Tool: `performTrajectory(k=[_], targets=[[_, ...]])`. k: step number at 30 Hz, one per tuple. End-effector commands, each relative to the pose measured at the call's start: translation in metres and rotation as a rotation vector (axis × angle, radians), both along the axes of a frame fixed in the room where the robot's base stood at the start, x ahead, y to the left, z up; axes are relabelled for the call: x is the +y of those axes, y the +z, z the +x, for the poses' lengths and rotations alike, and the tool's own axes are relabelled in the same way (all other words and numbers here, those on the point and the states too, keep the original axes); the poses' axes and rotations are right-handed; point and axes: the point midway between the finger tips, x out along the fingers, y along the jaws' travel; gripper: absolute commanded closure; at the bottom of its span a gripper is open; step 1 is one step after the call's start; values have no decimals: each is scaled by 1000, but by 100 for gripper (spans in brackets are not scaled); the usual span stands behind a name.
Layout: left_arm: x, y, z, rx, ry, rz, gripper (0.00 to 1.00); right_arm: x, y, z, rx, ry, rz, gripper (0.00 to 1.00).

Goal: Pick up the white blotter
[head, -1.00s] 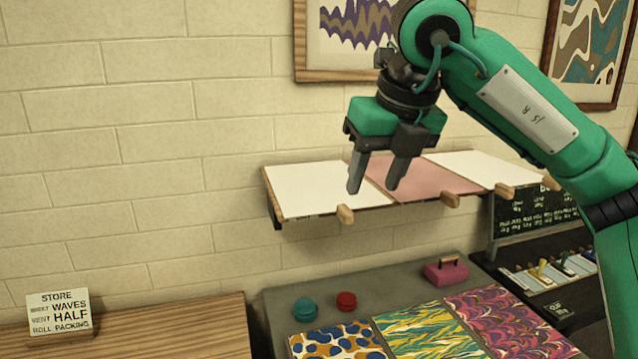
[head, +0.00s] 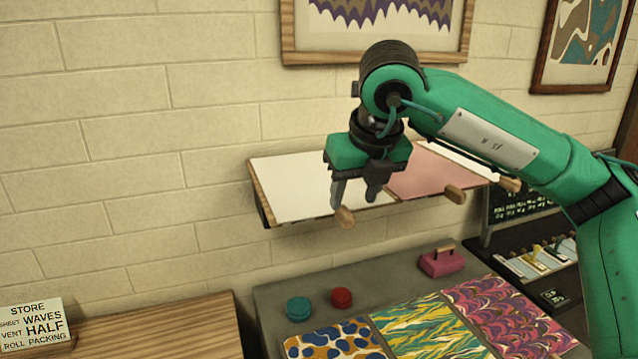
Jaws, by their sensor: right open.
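A flat white blotter (head: 300,187) lies at the left end of the wall shelf, with a wooden knob (head: 344,217) at its front edge. A pink one (head: 430,178) lies beside it, and another whitish one (head: 455,157) at the right is partly hidden by my arm. My right gripper (head: 355,198) points down, open and empty, in front of the white blotter's right part. Its left fingertip is just above the knob in the picture; I cannot tell whether they touch. My left gripper is not in view.
Below stands a grey table (head: 385,280) with a teal round piece (head: 299,308), a red one (head: 342,298), a magenta block with a handle (head: 443,262) and patterned sheets (head: 425,330). A wooden surface (head: 180,325) with a sign (head: 33,325) is at the left.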

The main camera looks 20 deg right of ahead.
Motion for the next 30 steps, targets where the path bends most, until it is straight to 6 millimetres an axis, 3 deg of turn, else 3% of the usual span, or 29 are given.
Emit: performTrajectory(k=[7, 13, 21, 28, 30], targets=[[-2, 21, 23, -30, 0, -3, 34, -3, -20, 7, 4, -1, -2, 55], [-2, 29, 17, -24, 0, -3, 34, -4, -45, 16, 3, -1, 1, 55], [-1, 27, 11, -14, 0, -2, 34, -4, -51, 18, 1, -1, 0, 55], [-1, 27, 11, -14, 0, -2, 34, -4, -50, 18, 1, -1, 1, 98], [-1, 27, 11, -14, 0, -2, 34, -4, -50, 18, 1, -1, 1, 100]])
